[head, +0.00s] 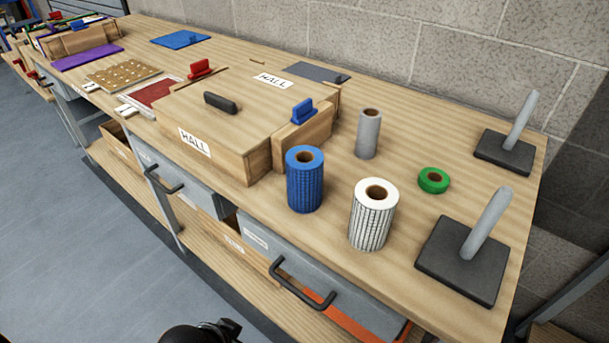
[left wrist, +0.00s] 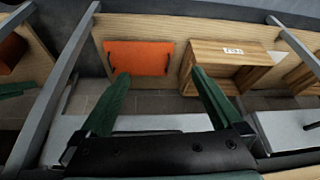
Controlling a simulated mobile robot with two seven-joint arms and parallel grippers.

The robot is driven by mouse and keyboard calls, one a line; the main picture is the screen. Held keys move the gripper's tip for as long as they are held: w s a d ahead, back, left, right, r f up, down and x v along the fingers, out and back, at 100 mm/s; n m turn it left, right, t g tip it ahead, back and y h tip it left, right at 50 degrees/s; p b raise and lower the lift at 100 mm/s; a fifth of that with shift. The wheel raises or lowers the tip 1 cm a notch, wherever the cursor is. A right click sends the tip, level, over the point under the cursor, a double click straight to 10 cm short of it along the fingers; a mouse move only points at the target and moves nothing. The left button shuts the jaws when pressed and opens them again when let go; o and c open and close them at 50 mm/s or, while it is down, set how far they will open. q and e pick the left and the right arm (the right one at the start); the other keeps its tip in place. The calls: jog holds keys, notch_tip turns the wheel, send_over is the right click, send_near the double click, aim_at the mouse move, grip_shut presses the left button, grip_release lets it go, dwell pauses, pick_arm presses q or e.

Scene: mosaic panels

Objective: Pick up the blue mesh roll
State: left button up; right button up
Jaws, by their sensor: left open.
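The blue mesh roll (head: 305,182) stands upright on the wooden workbench (head: 420,268), near its front edge and beside the wooden box. It has a brown core showing at its top. It is not in the left wrist view. My left gripper (left wrist: 160,75) is open with nothing between its green fingers; its view looks down on the lower shelf and drawers. It is away from the blue roll. My right gripper is in neither view.
A white mesh roll (head: 372,217), a grey roll (head: 368,135) and a green tape roll (head: 433,180) stand nearby. The wooden box labelled HALL (head: 225,120) is left of the blue roll. Two posts on dark bases, including the front one (head: 462,265), stand at the right.

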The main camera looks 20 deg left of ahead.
pick_arm(q)
jog(key=w+a+r+n+t+y, duration=0.2)
jog(key=w+a+r+y, duration=0.15)
jog(key=a+r, duration=0.25)
jog(key=m+t+h, duration=0.4)
jog(key=t+h, duration=0.5)
jog(key=t, duration=0.1)
send_near(305, 163)
jog(key=w+p, duration=0.1)
jog(key=w+f+p, duration=0.1)
jog(key=w, duration=0.1)
jog(key=w+p, duration=0.1)
jog(key=w, duration=0.1)
jog(key=shift+w+d+f, duration=0.15)
jog(key=shift+d+f, duration=0.05)
jog(key=shift+d, duration=0.1)
jog(key=shift+w+d+f, duration=0.1)
jog(key=shift+w+d, duration=0.1)
jog(key=shift+w, duration=0.35)
jog(key=p+x, duration=0.2)
jog(key=x, duration=0.2)
jog(key=shift+w+d, duration=0.25)
jog(key=shift+w, duration=0.25)
